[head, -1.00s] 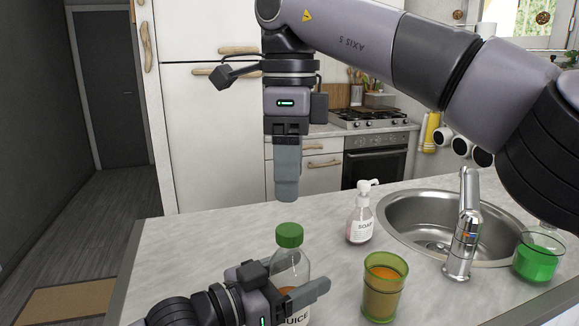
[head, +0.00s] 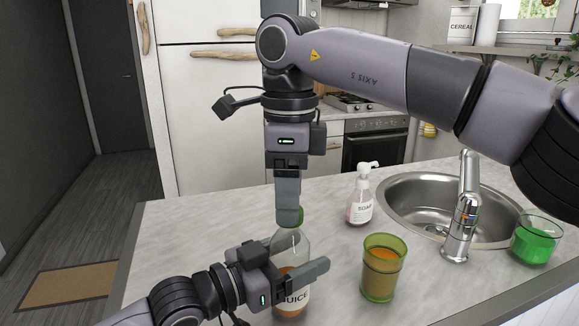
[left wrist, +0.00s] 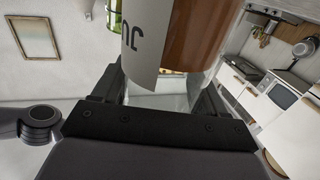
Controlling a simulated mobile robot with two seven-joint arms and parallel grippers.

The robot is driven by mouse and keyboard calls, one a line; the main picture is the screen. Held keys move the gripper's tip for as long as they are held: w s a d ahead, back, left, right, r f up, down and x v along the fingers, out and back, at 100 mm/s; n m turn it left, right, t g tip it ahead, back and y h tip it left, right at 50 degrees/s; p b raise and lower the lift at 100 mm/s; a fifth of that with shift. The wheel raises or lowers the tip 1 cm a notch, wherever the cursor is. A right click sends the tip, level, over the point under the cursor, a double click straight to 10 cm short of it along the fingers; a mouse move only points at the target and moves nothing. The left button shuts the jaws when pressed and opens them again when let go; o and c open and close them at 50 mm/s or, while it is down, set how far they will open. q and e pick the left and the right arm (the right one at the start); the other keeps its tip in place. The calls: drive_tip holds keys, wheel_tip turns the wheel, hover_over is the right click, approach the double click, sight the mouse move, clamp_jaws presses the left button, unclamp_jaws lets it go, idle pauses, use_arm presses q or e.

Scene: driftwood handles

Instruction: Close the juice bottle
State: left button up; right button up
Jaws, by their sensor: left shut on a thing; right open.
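The juice bottle (head: 291,246) stands upright on the counter, clear with orange juice low in it and a JUICE label. My left gripper (head: 300,262) is shut on the bottle's body from the left; in the left wrist view the bottle (left wrist: 195,40) fills the space between the fingers. My right gripper (head: 288,218) points straight down with its fingertips at the cap. It is open, and the cap is partly between or behind the fingers; contact cannot be told.
An orange-filled glass (head: 382,268) stands right of the bottle. A soap dispenser (head: 361,198) stands behind it, near the sink (head: 408,196) and faucet (head: 463,215). A glass of green liquid (head: 536,240) is at the far right. The counter left of the bottle is clear.

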drive_tip(key=shift+f, duration=0.85)
drive_tip(key=shift+c, duration=0.3)
drive_tip(key=c, duration=1)
drive_tip(key=shift+c, duration=0.2)
drive_tip(key=shift+m, duration=0.9)
drive_tip(key=o, duration=1.2)
drive_tip(key=shift+o, duration=0.2)
drive_tip(key=shift+r, duration=3.8)
